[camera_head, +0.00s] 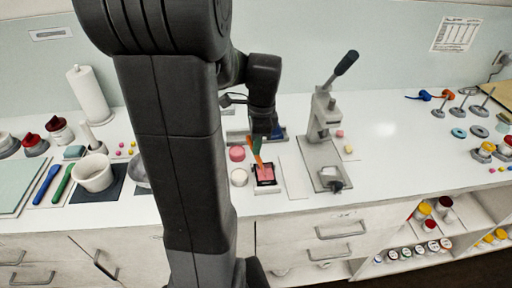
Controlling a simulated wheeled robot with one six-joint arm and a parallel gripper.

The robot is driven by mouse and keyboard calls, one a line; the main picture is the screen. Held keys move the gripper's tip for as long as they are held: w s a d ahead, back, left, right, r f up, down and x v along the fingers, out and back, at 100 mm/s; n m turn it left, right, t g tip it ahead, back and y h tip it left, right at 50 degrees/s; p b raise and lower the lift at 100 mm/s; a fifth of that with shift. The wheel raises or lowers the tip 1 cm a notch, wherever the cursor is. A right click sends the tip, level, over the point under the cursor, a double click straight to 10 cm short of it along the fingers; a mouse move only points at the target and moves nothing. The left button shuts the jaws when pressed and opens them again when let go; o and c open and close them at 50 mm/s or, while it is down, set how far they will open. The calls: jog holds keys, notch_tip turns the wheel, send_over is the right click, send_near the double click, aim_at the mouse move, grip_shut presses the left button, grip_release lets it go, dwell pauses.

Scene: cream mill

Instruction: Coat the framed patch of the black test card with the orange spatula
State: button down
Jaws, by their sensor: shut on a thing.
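The black test card (260,183) lies on the counter just right of my arm. A pinkish-red area covers much of its middle, and a dark border shows around it. The orange spatula (257,152) slants down onto or just above the card; I cannot tell whether its tip touches. My gripper (262,136) is shut on the spatula's upper end, above the back of the card. The fingers are small and dark here. The patch's frame is too small to make out clearly.
A pink round pot (237,153) and a pale pot (239,177) stand left of the card. A lever press (322,125) stands to the right, past a blank white sheet (293,176).

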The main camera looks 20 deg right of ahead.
jog(key=shift+w+d+p, duration=0.1)
jog(key=shift+w+p, duration=0.35)
jog(key=shift+p, duration=0.15)
dwell(0.9)
jog(key=shift+s, duration=0.1)
jog(key=w+p, duration=0.1)
jog(key=w, duration=0.2)
jog(key=shift+w+d+p, duration=0.15)
jog(key=shift+d+p, duration=0.2)
jog(key=shift+p, duration=0.05)
dwell(1.1)
jog(key=shift+r, duration=0.1)
notch_tip(320, 180, up, 4)
jog(key=p, duration=0.3)
dwell(0.3)
